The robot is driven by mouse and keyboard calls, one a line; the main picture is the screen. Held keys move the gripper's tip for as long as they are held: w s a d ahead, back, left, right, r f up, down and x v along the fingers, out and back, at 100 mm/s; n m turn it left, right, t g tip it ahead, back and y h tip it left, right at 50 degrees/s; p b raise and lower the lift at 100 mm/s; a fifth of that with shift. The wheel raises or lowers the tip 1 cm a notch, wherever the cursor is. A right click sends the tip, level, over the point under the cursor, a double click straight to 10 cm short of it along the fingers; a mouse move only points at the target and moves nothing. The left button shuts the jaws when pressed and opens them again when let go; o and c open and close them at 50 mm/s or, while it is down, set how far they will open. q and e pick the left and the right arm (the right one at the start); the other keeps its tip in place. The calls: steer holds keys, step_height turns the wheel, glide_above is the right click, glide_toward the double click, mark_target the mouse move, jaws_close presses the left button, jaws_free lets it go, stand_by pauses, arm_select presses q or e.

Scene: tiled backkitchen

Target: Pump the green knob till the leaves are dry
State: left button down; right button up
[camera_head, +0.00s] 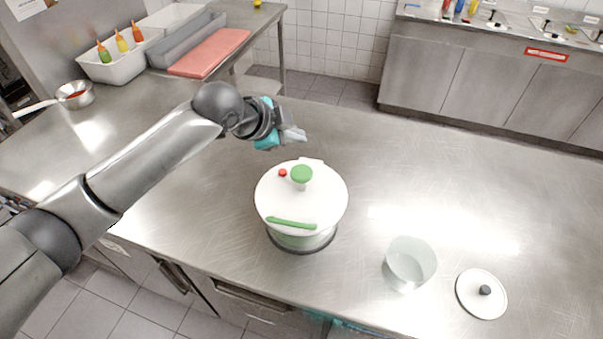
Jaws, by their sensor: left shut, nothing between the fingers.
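A white salad spinner (318,204) stands on the steel table, its lid on. The green knob (301,174) stands up from the back part of the lid on a short white stem. A small red button (283,172) is just left of it, and a green bar (291,223) lies across the lid's front. The leaves cannot be made out inside. My left gripper (298,135) is shut and empty, behind and above the spinner, apart from the knob. My right gripper is not in the head view, though a bit of teal shows below the table's front edge.
A clear empty container (410,263) and a white round lid with a black knob (482,293) are at right. The table's right half is mostly clear.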

arm_select(q)
steer(key=b, duration=0.6)
glide_above(296, 175)
steer(key=f, duration=0.6)
steer(key=shift+w+f, duration=0.15)
steer(key=shift+w, duration=0.05)
steer(key=shift+d+f, duration=0.1)
steer(key=shift+f, duration=0.35)
steer(key=shift+f, duration=0.15)
stand_by(0.8)
steer(key=shift+f, duration=0.25)
steer(key=shift+s+f+b, duration=0.1)
steer(key=shift+f+b, duration=0.4)
steer(key=shift+f, duration=1.45)
stand_by(1.3)
steer(key=shift+r, duration=0.1)
steer(key=shift+r+p, duration=2.2)
steer(key=shift+p, duration=0.2)
